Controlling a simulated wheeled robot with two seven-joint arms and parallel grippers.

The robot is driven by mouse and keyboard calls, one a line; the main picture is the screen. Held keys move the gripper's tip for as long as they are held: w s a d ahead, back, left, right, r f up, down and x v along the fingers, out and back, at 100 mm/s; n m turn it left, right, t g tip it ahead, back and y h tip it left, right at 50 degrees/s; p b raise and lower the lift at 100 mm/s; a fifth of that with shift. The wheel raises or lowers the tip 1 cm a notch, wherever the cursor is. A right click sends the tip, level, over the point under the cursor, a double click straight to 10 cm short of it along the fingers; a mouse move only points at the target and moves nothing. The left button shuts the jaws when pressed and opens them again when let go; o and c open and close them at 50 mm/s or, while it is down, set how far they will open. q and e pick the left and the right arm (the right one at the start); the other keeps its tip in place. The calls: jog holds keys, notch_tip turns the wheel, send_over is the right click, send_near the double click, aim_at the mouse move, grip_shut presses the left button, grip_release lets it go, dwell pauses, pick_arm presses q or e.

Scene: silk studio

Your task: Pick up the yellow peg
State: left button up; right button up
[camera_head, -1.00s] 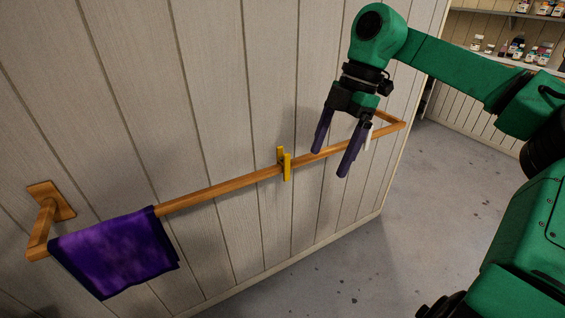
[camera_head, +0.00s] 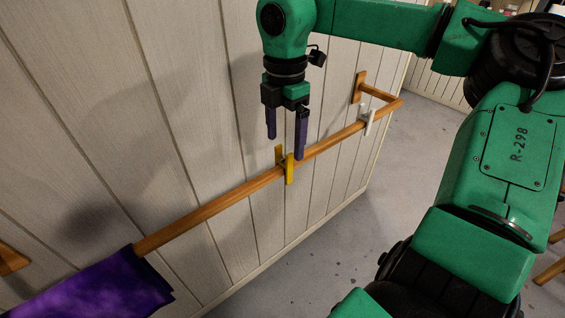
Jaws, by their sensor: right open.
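The yellow peg (camera_head: 289,169) is clipped upright on the wooden rail (camera_head: 215,206), near the middle of the picture. My right gripper (camera_head: 286,146) hangs over the rail with its two purple fingers pointing down. The fingers are apart with nothing seen between them. The fingertips are just above the peg in the picture; the right finger's tip is close to the peg's top. I cannot tell whether they touch. My left gripper is out of view.
A purple cloth (camera_head: 95,288) hangs over the rail at lower left. A white peg (camera_head: 367,119) sits on the rail farther right, near the wall bracket (camera_head: 360,86). The plank wall (camera_head: 190,90) is close behind the rail. Grey floor (camera_head: 345,245) lies open below.

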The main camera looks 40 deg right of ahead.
jog(key=f, duration=0.7)
jog(key=shift+w+d, duration=0.15)
jog(key=shift+w, duration=0.1)
jog(key=c, duration=1.4)
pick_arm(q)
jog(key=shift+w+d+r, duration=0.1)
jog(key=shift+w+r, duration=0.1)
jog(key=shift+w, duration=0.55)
pick_arm(e)
jog(key=shift+r, duration=0.15)
notch_tip(320, 180, up, 12)
jog(key=p, duration=0.1)
notch_tip(320, 180, up, 16)
jog(key=p, duration=0.3)
send_over(284, 160)
pick_arm(q)
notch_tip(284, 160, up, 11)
jog(key=p, duration=0.7)
pick_arm(e)
notch_tip(284, 160, up, 6)
jog(key=shift+s+f, duration=0.1)
jog(key=shift+f, duration=0.05)
